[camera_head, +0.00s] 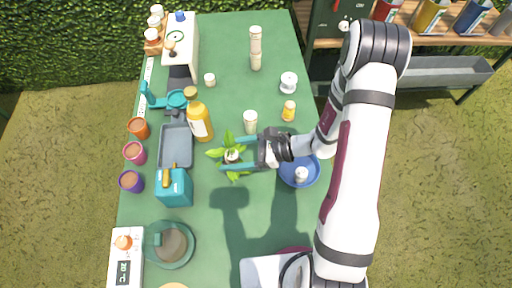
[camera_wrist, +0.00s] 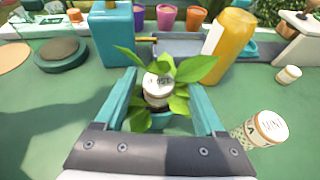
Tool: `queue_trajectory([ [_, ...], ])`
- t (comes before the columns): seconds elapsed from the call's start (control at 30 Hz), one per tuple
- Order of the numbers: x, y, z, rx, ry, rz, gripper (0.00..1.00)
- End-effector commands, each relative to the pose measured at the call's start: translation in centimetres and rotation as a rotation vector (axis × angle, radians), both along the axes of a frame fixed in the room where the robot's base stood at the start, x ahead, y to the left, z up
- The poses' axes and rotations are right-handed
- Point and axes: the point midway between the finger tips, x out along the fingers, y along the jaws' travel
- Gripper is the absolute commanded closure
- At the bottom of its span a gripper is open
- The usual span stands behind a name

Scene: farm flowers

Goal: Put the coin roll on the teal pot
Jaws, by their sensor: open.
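A short white cylinder with tan bands, which looks like the coin roll (camera_wrist: 158,88), stands upright among the green leaves of a plant. It also shows in the head view (camera_head: 232,156). The rim of the teal pot (camera_wrist: 172,122) shows beneath the leaves in the wrist view; most of the pot is hidden. My gripper (camera_head: 226,154) is open, with one teal finger on each side of the roll and plant. In the wrist view, gaps show between the fingers and the roll.
A similar white cylinder (camera_wrist: 265,129) stands close beside the right finger. An orange bottle (camera_head: 200,122), a teal box (camera_head: 174,188) and a grey tray (camera_head: 176,146) stand to the left. A blue bowl (camera_head: 309,182) lies beneath my arm. The green table is clear toward the front right.

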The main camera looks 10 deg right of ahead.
Motion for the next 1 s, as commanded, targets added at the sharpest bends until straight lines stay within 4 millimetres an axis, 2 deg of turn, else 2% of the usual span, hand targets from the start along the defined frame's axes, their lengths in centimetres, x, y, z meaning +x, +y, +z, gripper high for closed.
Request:
queue_trajectory([
  [0.4, -1.3, -8.9, 3.6, -0.001, -0.003, -0.005, 0.29],
  [0.53, -1.6, -10.4, 4.3, -0.001, -0.002, -0.002, 0.29],
  [0.63, -2.3, -10.1, 5.7, -0.039, -0.025, 0.063, 0.29],
  [0.73, -4.9, -8.1, 9.1, -0.171, -0.107, 0.269, 0.29],
  [0.83, -9.5, -6.5, 12.5, -0.375, -0.229, 0.543, 0.29],
  [0.9, -12.6, -6.4, 14.1, -0.532, -0.328, 0.715, 0.29],
  [1.0, -15.9, -7.3, 15.3, -0.74, -0.465, 0.898, 0.29],
])
